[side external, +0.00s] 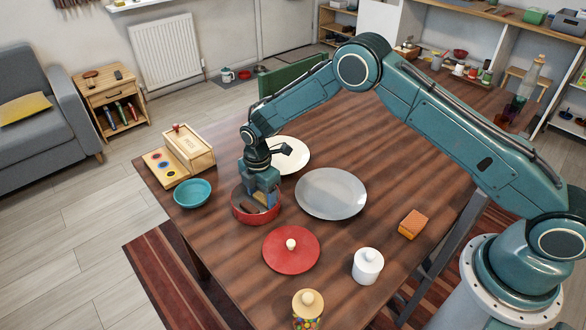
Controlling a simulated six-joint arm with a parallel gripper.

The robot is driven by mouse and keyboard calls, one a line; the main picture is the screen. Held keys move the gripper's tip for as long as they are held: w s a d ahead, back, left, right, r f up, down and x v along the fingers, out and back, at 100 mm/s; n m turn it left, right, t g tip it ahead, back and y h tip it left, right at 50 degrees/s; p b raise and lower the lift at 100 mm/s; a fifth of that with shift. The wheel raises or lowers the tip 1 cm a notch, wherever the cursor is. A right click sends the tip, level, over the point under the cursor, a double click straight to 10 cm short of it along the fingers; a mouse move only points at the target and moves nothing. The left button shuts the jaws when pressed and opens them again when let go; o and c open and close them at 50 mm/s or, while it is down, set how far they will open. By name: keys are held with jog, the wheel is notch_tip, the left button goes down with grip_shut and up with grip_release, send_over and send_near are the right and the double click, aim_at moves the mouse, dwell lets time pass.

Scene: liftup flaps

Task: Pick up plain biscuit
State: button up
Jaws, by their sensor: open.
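A round red tin (256,217) stands open on the wooden table, left of the grey plate. A brown, flat shape (252,208) shows inside it, probably a biscuit. I cannot tell whether it is the plain one. My gripper (262,199) points down into the tin with its jaws open, close to the brown shape. Whether the fingers touch it is unclear, and the gripper hides the back of the tin. A red lid (283,256) with a cream knob lies on the table in front of the tin.
Around the tin are a teal bowl (192,193), a wooden box (188,149), a white plate (293,154) and a grey plate (331,194). A white lidded jar (367,266), a sweets jar (307,310) and an orange block (412,223) stand nearer the front.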

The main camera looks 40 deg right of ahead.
aim_at(261, 197)
jog(key=c, duration=0.6)
jog(key=shift+r, duration=0.15)
notch_tip(261, 197, up, 20)
jog(key=shift+f, duration=0.1)
dwell(0.5)
dwell(0.4)
